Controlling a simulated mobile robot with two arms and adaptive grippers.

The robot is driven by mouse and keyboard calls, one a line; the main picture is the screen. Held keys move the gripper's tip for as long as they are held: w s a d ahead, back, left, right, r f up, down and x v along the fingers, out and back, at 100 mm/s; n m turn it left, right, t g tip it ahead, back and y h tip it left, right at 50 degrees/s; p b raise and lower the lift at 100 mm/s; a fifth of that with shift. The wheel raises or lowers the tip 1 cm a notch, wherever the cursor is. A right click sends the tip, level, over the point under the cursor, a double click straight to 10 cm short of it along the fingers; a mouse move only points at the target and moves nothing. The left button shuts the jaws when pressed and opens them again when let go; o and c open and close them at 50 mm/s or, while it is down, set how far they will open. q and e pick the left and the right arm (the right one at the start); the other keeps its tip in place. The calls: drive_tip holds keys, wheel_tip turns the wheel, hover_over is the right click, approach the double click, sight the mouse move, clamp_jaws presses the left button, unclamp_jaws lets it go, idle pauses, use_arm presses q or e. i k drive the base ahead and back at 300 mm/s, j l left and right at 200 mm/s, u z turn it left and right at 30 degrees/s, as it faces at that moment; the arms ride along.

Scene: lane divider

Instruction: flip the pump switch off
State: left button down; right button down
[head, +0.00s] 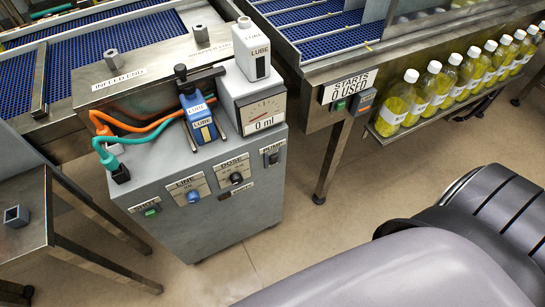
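The pump switch (274,158) is a small dark switch under a white "PUMP" label, on the upper right of the grey cabinet's (215,225) front panel. It is too small to tell which way it is set. Neither of my grippers is in view. Large grey and black parts of my own body fill the lower right, apart from the switch.
The panel also has a green button (151,211), a blue LINE button (193,197) and a DOSE knob (236,178). A gauge (263,113) and a white LUBE bottle (252,50) are above. Yellow bottles (432,88) line a right shelf. Floor (290,235) before the cabinet is clear.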

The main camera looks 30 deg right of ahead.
sight(274, 159)
drive_tip(key=z, duration=0.9)
